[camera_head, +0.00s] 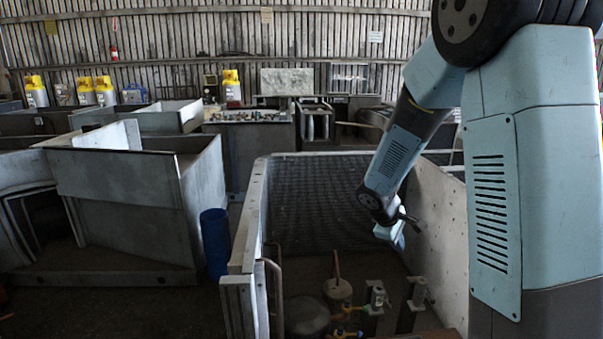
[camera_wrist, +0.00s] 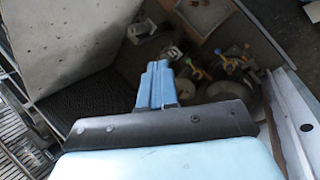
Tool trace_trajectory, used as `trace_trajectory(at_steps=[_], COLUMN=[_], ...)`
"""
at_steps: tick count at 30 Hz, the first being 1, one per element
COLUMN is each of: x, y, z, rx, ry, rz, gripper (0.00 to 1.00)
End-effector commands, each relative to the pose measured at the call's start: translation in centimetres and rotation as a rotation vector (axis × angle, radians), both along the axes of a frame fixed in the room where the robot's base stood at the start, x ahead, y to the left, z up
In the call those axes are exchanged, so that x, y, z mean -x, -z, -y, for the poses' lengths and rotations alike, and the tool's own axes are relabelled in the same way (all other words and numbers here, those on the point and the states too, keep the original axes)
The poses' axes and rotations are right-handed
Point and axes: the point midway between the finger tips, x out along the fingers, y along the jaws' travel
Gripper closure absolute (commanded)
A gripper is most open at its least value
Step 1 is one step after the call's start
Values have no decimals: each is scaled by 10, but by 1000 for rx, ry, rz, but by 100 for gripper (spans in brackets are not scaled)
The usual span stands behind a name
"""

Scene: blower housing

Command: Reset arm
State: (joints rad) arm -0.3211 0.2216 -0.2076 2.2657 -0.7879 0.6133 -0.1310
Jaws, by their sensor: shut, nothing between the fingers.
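My arm reaches down from the upper right in the head view into the open blower housing (camera_head: 256,215). My gripper (camera_head: 398,241) hangs inside it, near the pale right-hand panel (camera_head: 436,215). In the wrist view the light-blue fingers of my gripper (camera_wrist: 159,68) are together with nothing between them. Below and beyond the fingers are pipe fittings and valves, among them a yellow-handled valve (camera_wrist: 219,52) and a green-handled one (camera_wrist: 197,75). The gripper appears apart from all of them.
The housing floor holds a round tank (camera_head: 306,316), a smaller vessel (camera_head: 338,289) and a yellow-handled valve (camera_head: 350,309). A dark mesh (camera_head: 320,195) covers the back. A blue cylinder (camera_head: 215,243) stands outside on the left. Yellow-topped containers (camera_head: 232,88) stand far back.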

Motion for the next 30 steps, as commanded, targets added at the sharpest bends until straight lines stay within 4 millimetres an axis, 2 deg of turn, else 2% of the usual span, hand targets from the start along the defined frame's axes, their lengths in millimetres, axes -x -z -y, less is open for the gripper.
trace_trajectory(at_steps=[1,3,12,21,30], x=[7,18,71,130,192], y=[-14,-29,-91,-140,-176], z=[2,4,10,8,-1], rx=[-25,-58,-206,-363,-523], ry=[35,84,280,452,596], rz=[24,48,154,248,333], gripper=[100,100,100,100,100])
